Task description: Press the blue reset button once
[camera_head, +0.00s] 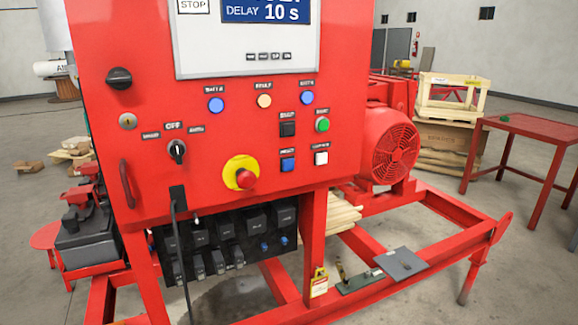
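Nothing covers the blue button. Neither of my grippers is in view.
A red emergency-stop knob on a yellow ring (240,173) sits left of the blue button. Round blue lamps (216,105) are higher up. A dark cable (180,240) hangs at the panel's lower left. A red skid frame (450,240) juts out at right.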

